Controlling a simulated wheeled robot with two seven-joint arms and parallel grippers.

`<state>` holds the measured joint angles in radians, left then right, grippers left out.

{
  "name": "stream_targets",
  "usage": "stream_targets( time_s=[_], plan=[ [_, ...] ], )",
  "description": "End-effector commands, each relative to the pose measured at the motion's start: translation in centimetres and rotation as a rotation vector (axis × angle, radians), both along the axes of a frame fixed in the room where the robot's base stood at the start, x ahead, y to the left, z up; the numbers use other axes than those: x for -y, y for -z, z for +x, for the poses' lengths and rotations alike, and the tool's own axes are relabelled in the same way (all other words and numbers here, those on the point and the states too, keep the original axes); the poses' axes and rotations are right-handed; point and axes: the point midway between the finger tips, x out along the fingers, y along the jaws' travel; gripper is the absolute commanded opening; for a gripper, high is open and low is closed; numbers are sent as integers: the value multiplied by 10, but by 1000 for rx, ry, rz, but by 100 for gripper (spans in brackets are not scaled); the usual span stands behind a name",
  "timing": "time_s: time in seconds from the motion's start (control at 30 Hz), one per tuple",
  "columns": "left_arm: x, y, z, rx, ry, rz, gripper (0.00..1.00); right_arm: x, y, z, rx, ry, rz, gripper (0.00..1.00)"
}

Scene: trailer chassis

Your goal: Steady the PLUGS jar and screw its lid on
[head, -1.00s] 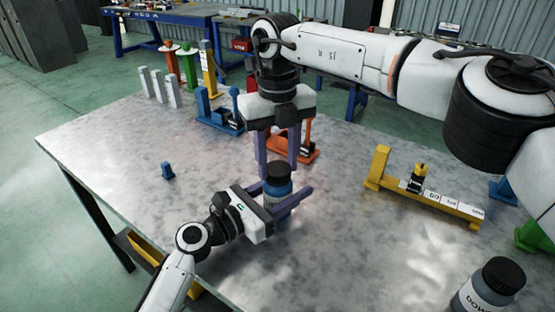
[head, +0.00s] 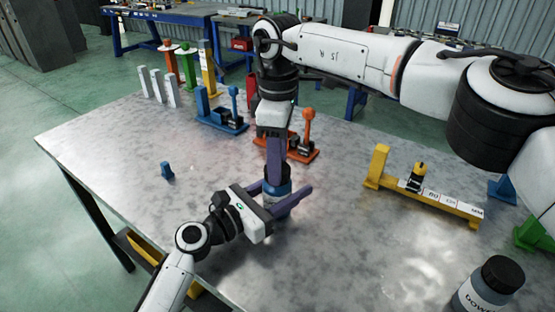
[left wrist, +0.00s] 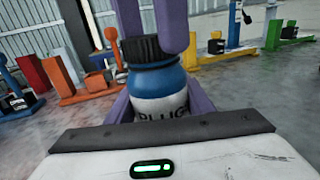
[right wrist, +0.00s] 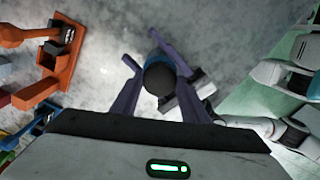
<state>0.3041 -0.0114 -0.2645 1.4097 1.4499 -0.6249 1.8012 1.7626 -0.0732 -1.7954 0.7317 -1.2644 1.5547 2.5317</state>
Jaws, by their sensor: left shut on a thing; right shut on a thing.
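The PLUGS jar (left wrist: 160,88) is blue with a white label and stands upright on the metal table. Its black lid (left wrist: 143,50) sits on its mouth in the left wrist view. My left gripper (head: 287,199) is shut around the jar's body from the side, low over the table. My right gripper (head: 277,178) points straight down from above and is shut on the lid, which shows as a dark disc between its fingers in the right wrist view (right wrist: 159,78). In the head view the right fingers hide most of the lid. The lid's thread is hidden.
A second dark jar (head: 488,287) with a black lid stands at the front right. A yellow fixture (head: 425,196) is to the right, orange (head: 300,150) and blue (head: 222,120) fixtures behind. A small blue block (head: 167,171) lies left. The table between is clear.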

Motion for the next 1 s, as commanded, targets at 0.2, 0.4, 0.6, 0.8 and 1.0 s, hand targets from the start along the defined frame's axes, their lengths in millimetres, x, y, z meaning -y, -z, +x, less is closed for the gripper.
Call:
stream_targets(
  time_s=[0.2,0.4,0.6,0.8,1.0],
  plan=[
    [-1,2,0,-2,-1,2,0,0,-1,0,1,249,1,20],
    [-1,2,0,-3,-1,2,0,0,-1,0,1,275,1,20],
    [-1,2,0,-3,-1,2,0,0,-1,0,1,274,1,51],
    [-1,2,0,-2,-1,2,0,0,-1,0,0,273,1,60],
    [-1,2,0,-2,-1,2,0,0,-3,0,1,272,1,60]
  ],
)
